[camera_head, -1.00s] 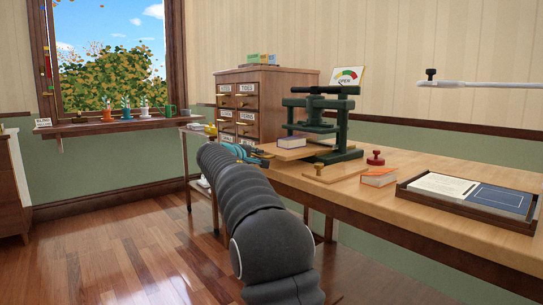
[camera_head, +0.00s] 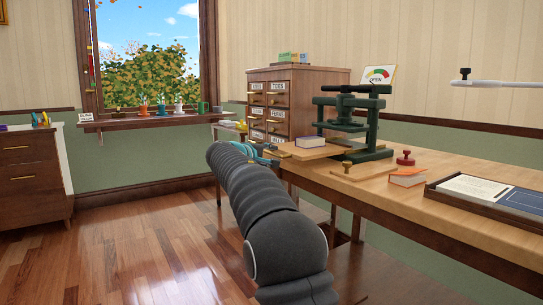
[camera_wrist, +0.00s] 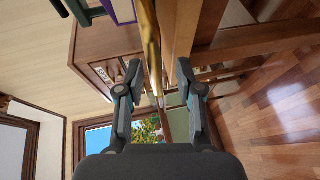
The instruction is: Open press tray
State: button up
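The green press (camera_head: 348,118) stands on the wooden bench. My gripper (camera_head: 268,152) is at the tray's outer left end, partly hidden behind my arm. In the wrist view my gripper (camera_wrist: 158,68) has its two fingers apart. A golden-brown strip (camera_wrist: 151,42), seemingly the tray seen edge-on, runs between them. I see no finger clearly touching it.
The card-drawer cabinet (camera_head: 294,100) stands behind the tray. A red-knobbed stamp (camera_head: 405,159), an orange book (camera_head: 408,177) and a dark document tray (camera_head: 470,208) lie on the bench. A dresser (camera_head: 32,178) stands far left. The floor (camera_head: 150,240) in between is open.

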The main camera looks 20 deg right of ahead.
jog(key=shift+s+d+r, duration=0.1)
jog(key=shift+d, duration=0.3)
jog(key=v, duration=1.2)
notch_tip(320, 180, down, 10)
jog(key=a+g+y, duration=0.1)
jog(key=a+y, duration=0.1)
jog(key=y, duration=0.1)
jog(key=s+a+f+g+y+p, duration=0.1)
jog(key=s+f+g+y, duration=0.2)
jog(key=s+f, duration=0.55)
jog(key=s+a+f+m+g+y+p, duration=0.1)
jog(key=s+a+m+y+p, duration=0.15)
jog(key=s, duration=1.25)
jog(key=s+a+f+m+g+y+p, duration=0.1)
jog(key=s+m+y+p, duration=0.25)
jog(key=s, duration=1.05)
jog(key=s+d+r+t+p, duration=0.1)
jog(key=s+r+t+p, duration=0.1)
jog(key=s+r, duration=0.2)
jog(key=shift+s+r+m+y, duration=0.2)
jog(key=shift+s+m+y, duration=0.15)
jog(key=shift+s, duration=1.55)
